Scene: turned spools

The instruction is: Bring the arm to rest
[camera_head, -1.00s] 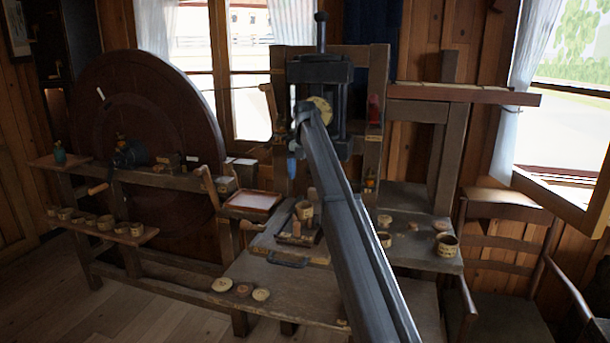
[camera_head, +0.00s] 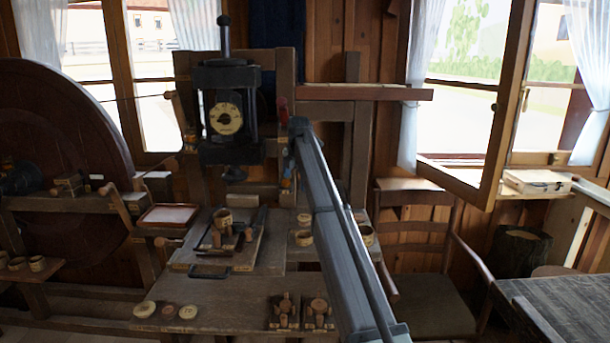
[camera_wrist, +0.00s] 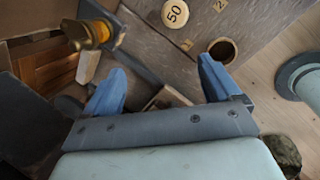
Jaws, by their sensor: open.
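My arm rises from the bottom right to the middle of the head view. Its far end is just right of the black press with the dial (camera_head: 226,118). My gripper (camera_wrist: 160,76) shows in the wrist view with its two blue fingers spread wide and nothing between them. In the head view the gripper is mostly hidden behind my arm. Below the fingers in the wrist view are a wooden board and a round disc marked 50 (camera_wrist: 175,13). A round cup opening (camera_wrist: 222,50) lies to the right and a brass-coloured piece (camera_wrist: 92,33) to the left.
The workbench (camera_head: 235,292) holds small turned cups, discs (camera_head: 145,309) and a tray (camera_head: 168,216). A large dark wheel (camera_head: 60,160) stands at the left. A chair (camera_head: 430,300) and a dark table (camera_head: 565,305) are at the right.

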